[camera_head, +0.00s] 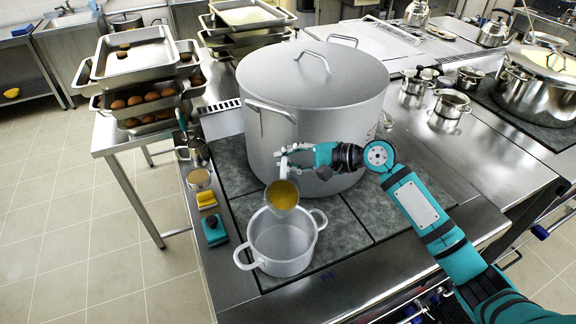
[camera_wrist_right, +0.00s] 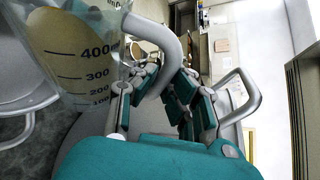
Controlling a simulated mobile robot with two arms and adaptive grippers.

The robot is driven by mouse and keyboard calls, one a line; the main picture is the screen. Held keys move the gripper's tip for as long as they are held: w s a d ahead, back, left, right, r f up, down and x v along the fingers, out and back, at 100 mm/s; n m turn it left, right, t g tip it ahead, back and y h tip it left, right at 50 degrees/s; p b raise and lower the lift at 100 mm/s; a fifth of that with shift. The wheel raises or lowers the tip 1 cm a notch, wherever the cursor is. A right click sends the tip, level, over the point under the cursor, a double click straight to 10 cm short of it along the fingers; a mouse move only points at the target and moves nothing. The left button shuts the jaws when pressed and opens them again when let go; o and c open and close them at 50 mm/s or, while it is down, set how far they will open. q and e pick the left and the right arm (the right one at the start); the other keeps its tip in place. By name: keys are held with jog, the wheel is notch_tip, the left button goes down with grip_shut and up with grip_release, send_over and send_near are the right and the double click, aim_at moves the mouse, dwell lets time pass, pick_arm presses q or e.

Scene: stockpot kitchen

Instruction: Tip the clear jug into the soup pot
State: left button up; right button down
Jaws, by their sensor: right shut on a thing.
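The clear jug (camera_head: 283,196) holds a yellow-brown liquid and hangs above the back rim of the small open soup pot (camera_head: 270,264). My right gripper (camera_head: 291,160) is shut on the jug's pale handle, just behind the jug. In the right wrist view, the gripper's fingers (camera_wrist_right: 160,80) close around the curved handle, and the jug (camera_wrist_right: 75,75) with its black volume marks fills the upper left. No stream of liquid shows, and I cannot tell the jug's exact tilt. The soup pot looks empty inside. My left gripper is out of view.
A large lidded stockpot (camera_head: 312,100) stands right behind my right gripper. Yellow (camera_head: 206,198) and teal (camera_head: 214,230) sponges and a small metal container (camera_head: 199,178) lie left of the soup pot. Stacked trays (camera_head: 135,60) stand at back left. The counter right of the pot is clear.

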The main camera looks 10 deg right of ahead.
aim_at(296, 186)
jog(key=shift+s+a+n+t+b, duration=0.3)
jog(key=shift+s+n+t+b, duration=0.65)
jog(key=shift+b, duration=1.65)
jog(key=s+n+b, duration=0.1)
jog(key=s+a+f+n+t+b, duration=0.1)
jog(key=b, duration=0.1)
jog(key=s+n+b, duration=0.1)
jog(key=shift+s+a+f+n+y, duration=0.15)
jog(key=shift+s+f+n+y, duration=0.1)
jog(key=shift+s+y, duration=0.1)
jog(key=shift+s+a+r, duration=0.1)
jog(key=shift+s+r, duration=0.1)
jog(key=shift+s, duration=0.05)
jog(key=s+n, duration=0.1)
jog(key=s+n+t+b, duration=0.1)
jog(key=s+a+r+b, duration=0.1)
jog(key=shift+n+y, duration=0.35)
jog(key=shift+n, duration=0.05)
jog(key=shift+s+a+n+t+b, duration=0.3)
jog(key=shift+s+n+t+b, duration=0.05)
jog(key=shift+s+n+b, duration=0.5)
jog(key=shift+s+a+r+n+y+b, duration=0.15)
jog(key=shift+s+n+y+b, duration=0.1)
jog(key=shift+s+n, duration=0.15)
jog(key=shift+s+a+n+y+b, duration=0.15)
jog(key=shift+s+n+y, duration=0.1)
jog(key=shift+s, duration=0.2)
jog(key=shift+y, duration=0.3)
jog(key=shift+t, duration=0.3)
